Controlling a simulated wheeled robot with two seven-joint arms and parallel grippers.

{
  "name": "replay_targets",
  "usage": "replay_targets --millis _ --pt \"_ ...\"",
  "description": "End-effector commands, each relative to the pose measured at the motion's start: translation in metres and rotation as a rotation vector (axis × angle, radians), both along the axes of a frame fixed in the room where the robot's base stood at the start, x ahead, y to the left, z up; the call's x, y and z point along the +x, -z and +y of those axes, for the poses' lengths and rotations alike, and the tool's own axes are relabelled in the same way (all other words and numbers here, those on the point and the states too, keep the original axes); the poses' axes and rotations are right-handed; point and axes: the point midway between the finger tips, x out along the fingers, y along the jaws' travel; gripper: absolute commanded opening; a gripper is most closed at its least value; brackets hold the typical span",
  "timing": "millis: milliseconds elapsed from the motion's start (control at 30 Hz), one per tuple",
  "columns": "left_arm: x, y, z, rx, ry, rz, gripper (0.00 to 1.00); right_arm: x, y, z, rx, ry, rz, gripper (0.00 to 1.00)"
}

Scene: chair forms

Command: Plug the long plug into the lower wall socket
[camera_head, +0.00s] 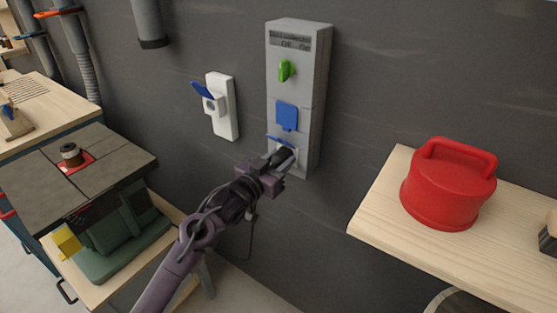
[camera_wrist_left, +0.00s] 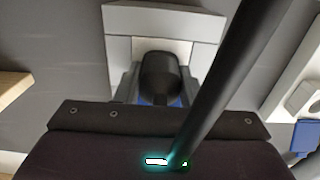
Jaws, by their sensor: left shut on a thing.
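The grey wall box (camera_head: 295,95) has a green switch, a blue-lidded upper socket (camera_head: 287,116) and a lower wall socket (camera_head: 279,147) with its blue lid raised. My left gripper (camera_head: 276,168) is at the lower socket, shut on the long plug (camera_head: 284,155), a black plug. In the left wrist view the plug (camera_wrist_left: 159,78) lies in front of the white socket plate and hides the socket's face. I cannot tell how far the plug is in. A dark bar, perhaps the cable, crosses that view. My right gripper is not in view.
A smaller white wall socket (camera_head: 221,106) with an open blue lid is to the left. A wooden shelf (camera_head: 375,212) with a red lidded container (camera_head: 448,186) juts out at right. A machine table (camera_head: 110,160) stands at left.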

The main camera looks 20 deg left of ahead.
Motion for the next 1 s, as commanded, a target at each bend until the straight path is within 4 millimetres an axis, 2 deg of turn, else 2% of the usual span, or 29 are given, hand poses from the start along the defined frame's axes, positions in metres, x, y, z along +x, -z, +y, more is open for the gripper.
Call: replay_targets --millis 33,67,233,567,1000 --pt "0.000 -0.001 -0.001 0.000 0.001 -0.001 0.00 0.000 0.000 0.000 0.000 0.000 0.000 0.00" --pt "0.000 -0.001 -0.001 0.000 0.001 -0.001 0.40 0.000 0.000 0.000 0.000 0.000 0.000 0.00" --pt "0.000 0.000 0.000 0.000 0.001 -0.001 0.61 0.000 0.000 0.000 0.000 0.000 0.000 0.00" --pt "-0.004 0.001 0.002 0.000 0.000 0.001 0.61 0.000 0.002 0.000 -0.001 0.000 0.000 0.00" --pt "-0.065 0.003 0.023 0.001 0.001 0.002 0.61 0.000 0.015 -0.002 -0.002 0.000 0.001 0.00"
